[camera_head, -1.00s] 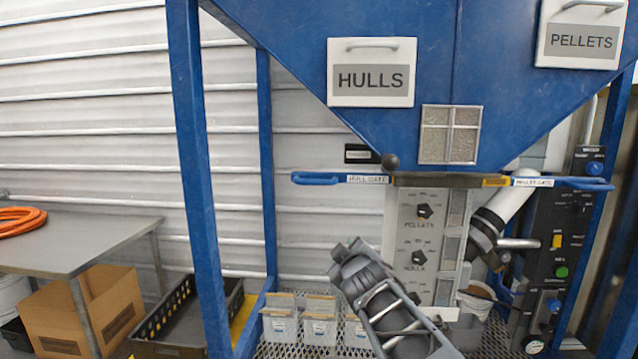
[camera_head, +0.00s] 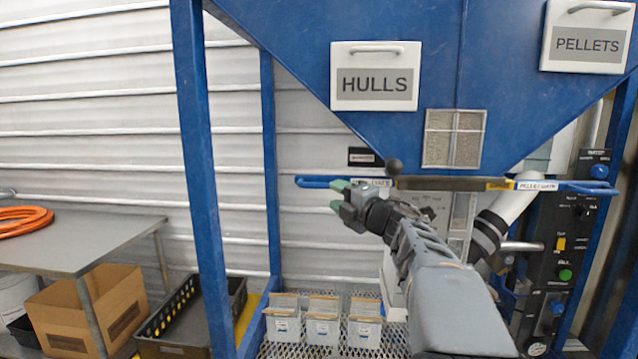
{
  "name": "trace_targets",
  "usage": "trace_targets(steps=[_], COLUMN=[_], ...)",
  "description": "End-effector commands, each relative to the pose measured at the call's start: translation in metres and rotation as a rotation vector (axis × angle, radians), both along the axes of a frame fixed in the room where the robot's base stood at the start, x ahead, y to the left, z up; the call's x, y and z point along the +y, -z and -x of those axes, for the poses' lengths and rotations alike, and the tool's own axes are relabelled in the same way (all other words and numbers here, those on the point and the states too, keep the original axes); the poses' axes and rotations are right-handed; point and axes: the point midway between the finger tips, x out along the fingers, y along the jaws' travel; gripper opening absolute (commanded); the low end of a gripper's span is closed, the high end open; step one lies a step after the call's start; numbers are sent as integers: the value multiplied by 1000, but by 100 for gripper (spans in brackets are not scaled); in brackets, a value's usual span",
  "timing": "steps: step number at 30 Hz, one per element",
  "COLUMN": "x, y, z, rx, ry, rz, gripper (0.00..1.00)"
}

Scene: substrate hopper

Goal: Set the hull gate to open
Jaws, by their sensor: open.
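The hull gate handle (camera_head: 318,182) is a blue bar at the left under the blue hopper, with a white label on its right part. My gripper (camera_head: 337,196), with green-tipped fingers, is open at the handle's height or just below it. I cannot tell whether the fingers touch the bar. The pellet gate handle (camera_head: 590,187) is a similar blue bar at the right.
The HULLS panel (camera_head: 374,76) and a dark ball knob (camera_head: 393,167) are above the gate. Several bags (camera_head: 322,328) stand on the mesh shelf below. A blue post (camera_head: 200,180) rises at left. A control panel (camera_head: 571,262) with knobs is at right. My arm hides most of the central dial panel.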

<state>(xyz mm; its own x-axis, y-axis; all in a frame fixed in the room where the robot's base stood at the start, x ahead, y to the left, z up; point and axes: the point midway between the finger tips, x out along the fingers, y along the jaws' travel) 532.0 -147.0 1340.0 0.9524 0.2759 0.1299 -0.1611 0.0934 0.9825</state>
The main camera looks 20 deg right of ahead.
Motion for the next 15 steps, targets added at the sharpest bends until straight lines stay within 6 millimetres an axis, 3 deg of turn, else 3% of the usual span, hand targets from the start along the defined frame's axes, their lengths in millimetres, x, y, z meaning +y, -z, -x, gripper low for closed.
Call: trace_targets(steps=[6, 15], x=[11, 18], y=[-7, -9], z=[-38, -64], rx=[1, 0], ry=[-2, 2], rz=[-2, -1], gripper=[42, 42])
